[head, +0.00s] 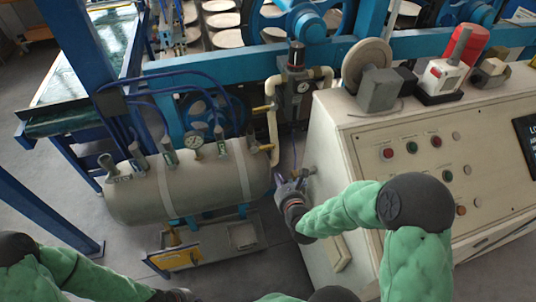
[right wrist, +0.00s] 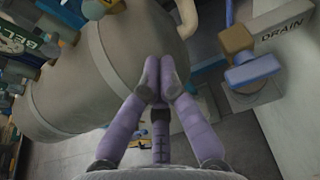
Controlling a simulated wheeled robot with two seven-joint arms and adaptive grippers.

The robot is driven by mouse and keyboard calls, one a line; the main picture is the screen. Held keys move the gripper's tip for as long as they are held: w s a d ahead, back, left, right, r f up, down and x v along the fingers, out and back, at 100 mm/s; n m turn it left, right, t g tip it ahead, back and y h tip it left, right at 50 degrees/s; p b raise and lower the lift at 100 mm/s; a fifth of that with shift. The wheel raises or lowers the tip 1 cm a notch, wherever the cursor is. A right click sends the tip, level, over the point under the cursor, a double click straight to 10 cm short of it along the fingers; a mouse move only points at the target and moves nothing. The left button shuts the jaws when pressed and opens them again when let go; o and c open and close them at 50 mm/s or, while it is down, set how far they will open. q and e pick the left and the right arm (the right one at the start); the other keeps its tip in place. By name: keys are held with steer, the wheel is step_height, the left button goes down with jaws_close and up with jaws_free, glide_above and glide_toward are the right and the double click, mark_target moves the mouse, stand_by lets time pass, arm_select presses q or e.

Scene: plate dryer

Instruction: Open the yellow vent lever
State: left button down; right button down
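Two small yellow levers sit on the beige pipe beside the grey tank in the head view, an upper lever (head: 262,107) and a lower lever (head: 266,147). I cannot tell which is the vent lever. My right gripper (head: 284,186) is below them, near the tank's right end. In the right wrist view its fingertips (right wrist: 160,78) are together, with nothing seen between them, in front of the tank (right wrist: 100,70). A yellow valve part (right wrist: 235,40) with a blue handle (right wrist: 254,73) is to their right, beside a "DRAIN" label (right wrist: 283,33). My left gripper is out of view.
The beige control cabinet (head: 335,150) stands right of my right gripper. The tank has a pressure gauge (head: 194,140) and several fittings on top. A yellow sign (head: 175,257) is below it. Grey floor lies between the tank and the cabinet.

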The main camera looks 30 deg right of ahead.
mark_target(263, 148)
stand_by(0.3)
steer(key=b+x, duration=0.3)
steer(key=x, duration=0.7)
steer(key=shift+r, duration=1.95)
